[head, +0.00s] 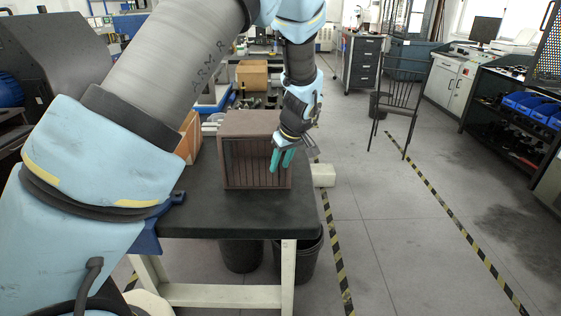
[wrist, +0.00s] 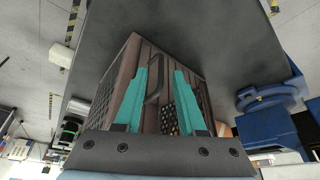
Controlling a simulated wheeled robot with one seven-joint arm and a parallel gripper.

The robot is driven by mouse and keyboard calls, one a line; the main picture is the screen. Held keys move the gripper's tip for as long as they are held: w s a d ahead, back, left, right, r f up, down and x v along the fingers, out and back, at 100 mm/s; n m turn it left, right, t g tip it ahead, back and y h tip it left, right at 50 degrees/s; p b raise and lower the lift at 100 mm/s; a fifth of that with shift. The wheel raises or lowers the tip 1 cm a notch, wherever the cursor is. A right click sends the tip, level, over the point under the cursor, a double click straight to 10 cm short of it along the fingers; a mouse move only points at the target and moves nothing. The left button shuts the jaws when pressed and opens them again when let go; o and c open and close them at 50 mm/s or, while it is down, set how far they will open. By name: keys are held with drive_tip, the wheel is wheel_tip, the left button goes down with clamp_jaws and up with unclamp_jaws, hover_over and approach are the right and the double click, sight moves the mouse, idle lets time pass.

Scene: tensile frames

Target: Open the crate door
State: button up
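A brown slatted crate (head: 250,150) stands on the dark tabletop near its right end, its slatted front toward me. My gripper (head: 283,160) is at the right part of the crate's front, with its teal fingers pointing at it. In the wrist view the crate (wrist: 122,78) fills the middle, and my gripper (wrist: 164,85) is open in front of it. A dark looped handle (wrist: 155,82) on the crate front shows between the two fingers, nearer the left one. I cannot tell whether a finger touches it. The door appears closed.
The dark table (head: 235,212) has bare room in front of the crate. A blue vise (wrist: 270,105) sits at the table edge. Cardboard boxes (head: 252,76) stand behind. A black chair (head: 398,100) is on the floor to the right.

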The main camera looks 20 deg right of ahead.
clamp_jaws()
idle(1.4)
